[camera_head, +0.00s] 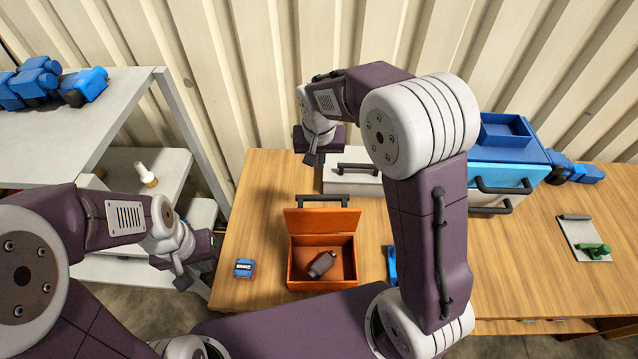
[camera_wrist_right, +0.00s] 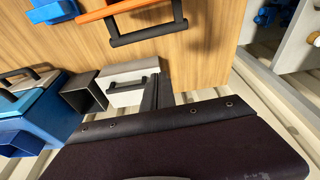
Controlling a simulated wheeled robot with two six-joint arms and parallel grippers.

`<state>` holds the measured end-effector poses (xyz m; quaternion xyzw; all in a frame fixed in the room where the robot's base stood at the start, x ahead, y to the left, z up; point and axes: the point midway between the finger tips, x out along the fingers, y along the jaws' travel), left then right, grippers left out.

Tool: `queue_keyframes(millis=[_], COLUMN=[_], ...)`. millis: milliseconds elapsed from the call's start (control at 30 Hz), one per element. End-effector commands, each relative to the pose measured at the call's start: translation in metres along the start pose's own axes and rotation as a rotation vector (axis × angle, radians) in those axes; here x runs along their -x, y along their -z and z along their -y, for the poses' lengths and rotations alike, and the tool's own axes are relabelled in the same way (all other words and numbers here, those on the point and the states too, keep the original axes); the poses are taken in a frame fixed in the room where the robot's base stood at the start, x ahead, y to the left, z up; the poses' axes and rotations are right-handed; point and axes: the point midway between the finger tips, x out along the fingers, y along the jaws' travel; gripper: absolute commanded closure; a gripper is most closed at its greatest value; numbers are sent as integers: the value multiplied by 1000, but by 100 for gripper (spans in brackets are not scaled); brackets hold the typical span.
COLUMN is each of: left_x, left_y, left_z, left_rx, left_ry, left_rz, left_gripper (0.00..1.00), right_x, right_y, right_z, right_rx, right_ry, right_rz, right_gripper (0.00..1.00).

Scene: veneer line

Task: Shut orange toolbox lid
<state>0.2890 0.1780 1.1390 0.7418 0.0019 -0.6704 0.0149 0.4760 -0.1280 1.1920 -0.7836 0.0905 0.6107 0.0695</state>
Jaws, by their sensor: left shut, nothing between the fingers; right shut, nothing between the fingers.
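The orange toolbox (camera_head: 293,272) sits on the wooden table with its lid (camera_head: 322,222) raised at the back. A black handle (camera_head: 322,198) is on the lid's upper edge. A dark object (camera_head: 321,264) lies inside the box. My right gripper (camera_head: 311,160) is shut and empty, behind the raised lid and apart from it, near the wall. The right wrist view shows its fingers (camera_wrist_right: 160,88), with the orange lid edge (camera_wrist_right: 105,10) and handle (camera_wrist_right: 150,32) beyond them. My left gripper (camera_head: 182,284) is shut and empty, left of the table.
A white case (camera_head: 352,176) stands behind the toolbox, partly covered by my right arm. A blue toolbox (camera_head: 505,165) stands further right. A small blue-and-red item (camera_head: 244,268) and a blue item (camera_head: 392,265) flank the orange box. A clipboard (camera_head: 583,238) lies right. Grey shelves (camera_head: 125,95) stand left.

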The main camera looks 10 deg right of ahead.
Motion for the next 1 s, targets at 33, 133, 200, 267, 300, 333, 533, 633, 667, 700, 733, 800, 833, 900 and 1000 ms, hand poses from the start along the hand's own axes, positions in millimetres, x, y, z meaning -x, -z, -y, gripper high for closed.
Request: queue_keyframes(millis=[33,133,200,267,300,333,533,633,667,700,733,800,833,900,1000], left_x=[0,2,4,7,9,11,22,28,31,33,34,35,36,36,36], left_y=[0,0,0,1,1,1,2,3,3,3,4,4,4,4,4], left_z=[0,0,0,0,0,0,0,0,-1,-1,-1,-1,-1,-1,-1], left_rx=[0,0,0,0,0,0,0,0,0,0,0,0,0,0,0], left_ry=[0,0,0,0,0,0,0,0,0,0,0,0,0,0,0], left_rz=[0,0,0,0,0,0,0,0,0,0,0,0,0,0,0], left_gripper=[100,100,100,100,100,100,100,100,100,100,100,100,100,100,100], right_x=[0,-5,-14,-25,-33,-39,-83,-99,-94,-91,-90,-89,-88,-87,-87], right_y=[0,0,-1,-1,-1,-1,-1,-3,-9,-15,-20,-28,-31,-35,-38], right_z=[0,0,-1,-1,-1,-1,-1,-1,0,0,0,0,0,0,0], right_rx=[0,0,0,0,0,0,2,2,3,3,4,4,2,2,1], right_ry=[0,-1,-2,-2,-2,-2,-2,-1,0,1,1,1,1,2,2], right_rz=[0,2,5,6,6,6,5,5,2,1,2,1,0,-1,0], right_gripper=[100,100,100,100,100,100,100,100,100,100,100,100,100,100,100])
